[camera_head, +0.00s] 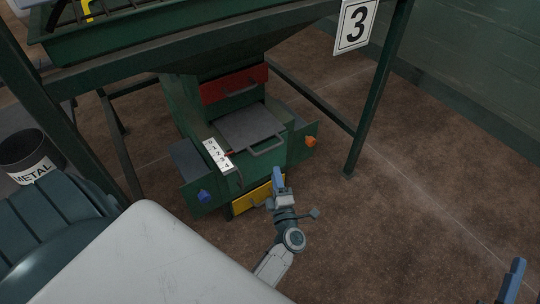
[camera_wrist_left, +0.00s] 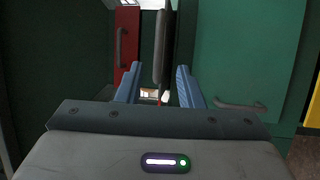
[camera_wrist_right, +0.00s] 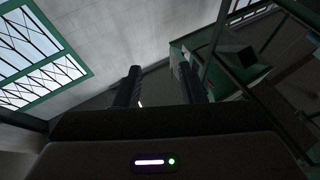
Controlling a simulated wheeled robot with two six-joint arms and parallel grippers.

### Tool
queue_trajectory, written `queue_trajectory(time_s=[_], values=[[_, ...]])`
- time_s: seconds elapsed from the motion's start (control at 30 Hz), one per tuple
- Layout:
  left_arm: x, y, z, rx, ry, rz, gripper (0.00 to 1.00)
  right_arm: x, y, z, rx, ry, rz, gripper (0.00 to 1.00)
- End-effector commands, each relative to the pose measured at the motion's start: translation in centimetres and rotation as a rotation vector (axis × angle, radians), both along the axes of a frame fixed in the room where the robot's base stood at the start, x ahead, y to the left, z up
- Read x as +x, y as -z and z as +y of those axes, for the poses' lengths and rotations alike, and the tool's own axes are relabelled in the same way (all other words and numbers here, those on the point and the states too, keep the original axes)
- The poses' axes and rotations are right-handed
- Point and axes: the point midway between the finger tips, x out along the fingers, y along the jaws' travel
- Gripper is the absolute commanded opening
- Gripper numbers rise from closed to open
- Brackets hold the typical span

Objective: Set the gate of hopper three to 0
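The gate of hopper three is a grey sliding plate (camera_head: 248,126) with a bar handle (camera_head: 265,147), pulled out from under the red panel (camera_head: 234,84). A white scale (camera_head: 218,154) marked 0 to 4 runs along its left side, 0 toward the hopper; I cannot make out the exact reading. My left gripper (camera_head: 278,178) is open, in front of the gate and below its handle in the picture. In the left wrist view a grey part (camera_wrist_left: 162,48), likely the gate, shows beyond the open fingers (camera_wrist_left: 158,88). My right gripper (camera_wrist_right: 160,82) is open and empty, away from the hopper.
A yellow panel (camera_head: 252,199) is low on the housing, with a blue knob (camera_head: 204,196) at left and an orange knob (camera_head: 310,141) at right. Green frame legs (camera_head: 372,100) flank it. A METAL bin (camera_head: 28,155) stands left. The floor at right is clear.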

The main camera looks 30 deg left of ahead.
Motion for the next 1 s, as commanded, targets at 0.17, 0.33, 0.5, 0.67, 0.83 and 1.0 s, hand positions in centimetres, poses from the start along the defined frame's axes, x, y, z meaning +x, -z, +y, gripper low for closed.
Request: queue_trajectory(time_s=[0.17, 0.33, 0.5, 0.67, 0.83, 1.0], values=[[1.3, -0.6, 1.4, -0.004, -0.007, -0.012, 0.34, -0.2, -0.4, 0.0, 0.001, -0.001, -0.009, 0.36], [3.7, -1.2, 3.7, -0.002, -0.004, -0.011, 0.34, -0.2, -0.5, 0.0, 0.0, -0.001, -0.011, 0.36], [5.8, -1.7, 5.8, -0.003, -0.004, -0.009, 0.34, -0.2, -0.7, 0.0, 0.0, 0.0, -0.028, 0.36], [7.0, -1.9, 7.0, -0.003, -0.005, -0.007, 0.34, -0.3, -1.0, 0.0, -0.002, 0.0, -0.048, 0.36], [7.4, -2.0, 7.4, -0.003, -0.005, -0.005, 0.34, -0.4, -1.1, 0.0, -0.003, 0.0, -0.054, 0.36], [7.4, -2.0, 7.4, -0.004, -0.005, -0.006, 0.34, -0.4, -1.1, 0.0, -0.003, 0.0, -0.055, 0.36]])
